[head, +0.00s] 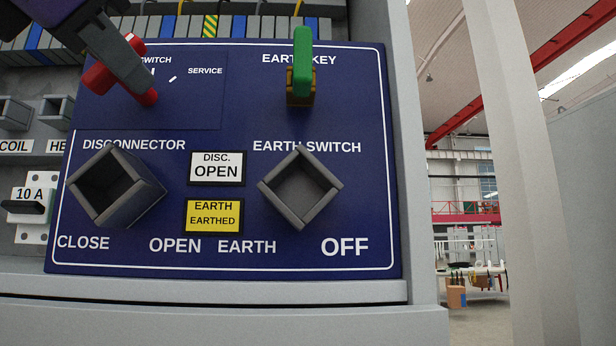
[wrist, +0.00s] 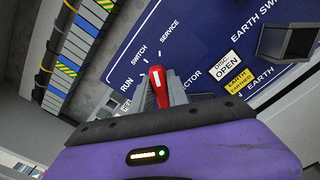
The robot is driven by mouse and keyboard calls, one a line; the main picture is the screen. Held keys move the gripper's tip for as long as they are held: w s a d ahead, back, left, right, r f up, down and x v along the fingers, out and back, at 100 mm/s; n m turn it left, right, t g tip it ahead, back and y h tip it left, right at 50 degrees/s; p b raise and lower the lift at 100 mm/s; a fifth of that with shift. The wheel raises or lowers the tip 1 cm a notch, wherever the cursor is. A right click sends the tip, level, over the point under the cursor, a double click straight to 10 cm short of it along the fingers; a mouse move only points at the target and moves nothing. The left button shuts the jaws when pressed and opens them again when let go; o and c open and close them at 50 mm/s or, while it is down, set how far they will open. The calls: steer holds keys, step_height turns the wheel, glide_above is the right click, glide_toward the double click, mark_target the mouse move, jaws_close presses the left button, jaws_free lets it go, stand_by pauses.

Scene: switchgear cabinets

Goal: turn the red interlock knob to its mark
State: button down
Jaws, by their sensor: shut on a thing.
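The red interlock knob (head: 97,79) is at the upper left of the blue panel in the head view, partly hidden behind my gripper (head: 132,82). In the wrist view the knob (wrist: 158,88) stands between the two grey fingers of my gripper (wrist: 159,92), which are shut on it. A white pointer line shows on the knob there. The panel has the words RUN, SWITCH and SERVICE around the knob. A short white tick beside SERVICE shows in the head view, apart from the knob. I cannot tell the exact angle between the pointer and the tick.
A green earth key (head: 302,62) sits in its brass lock at the upper right of the panel. Below are the square disconnector socket (head: 116,188) and earth switch socket (head: 300,188). Plates read DISC. OPEN (head: 216,168) and EARTH EARTHED (head: 213,215). A terminal row (wrist: 75,55) borders the panel.

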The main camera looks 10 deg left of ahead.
steer(key=shift+m, duration=0.7)
steer(key=c, duration=1.4)
jaws_free()
steer(key=shift+o, duration=0.2)
steer(key=shift+s, duration=0.1)
steer(key=b+v, duration=0.3)
steer(key=v, duration=0.4)
steer(key=shift+s, duration=0.35)
steer(key=shift+d, duration=0.15)
